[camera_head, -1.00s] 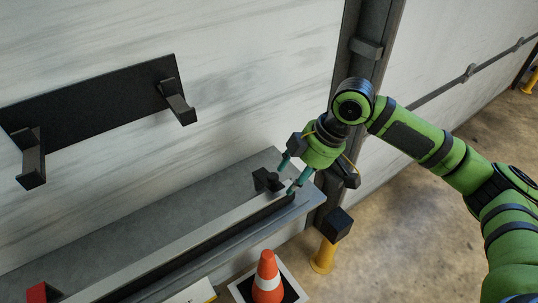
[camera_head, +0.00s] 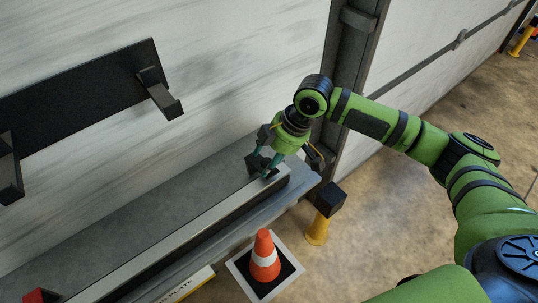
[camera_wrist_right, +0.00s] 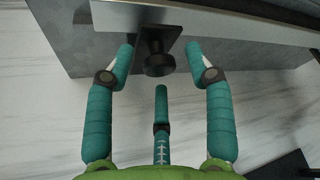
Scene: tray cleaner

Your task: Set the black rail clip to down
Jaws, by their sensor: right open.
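The black rail clip (camera_head: 256,160) sits at the right end of the long grey rail ledge, partly hidden by my right gripper's fingers. In the right wrist view it shows as a black plate with a round knob (camera_wrist_right: 159,64). My right gripper (camera_head: 264,165) is open around the clip. In the right wrist view its teal fingers (camera_wrist_right: 160,52) stand left and right of the knob, with a third finger below it. Gaps show on both sides of the knob, and nothing is held. My left gripper is not in view.
A black wall bracket with hooks (camera_head: 90,85) hangs above the ledge (camera_head: 150,195). A red block (camera_head: 36,296) is at the ledge's left end. An orange cone (camera_head: 264,262) and a yellow post (camera_head: 317,229) stand on the floor in front. The floor at right is open.

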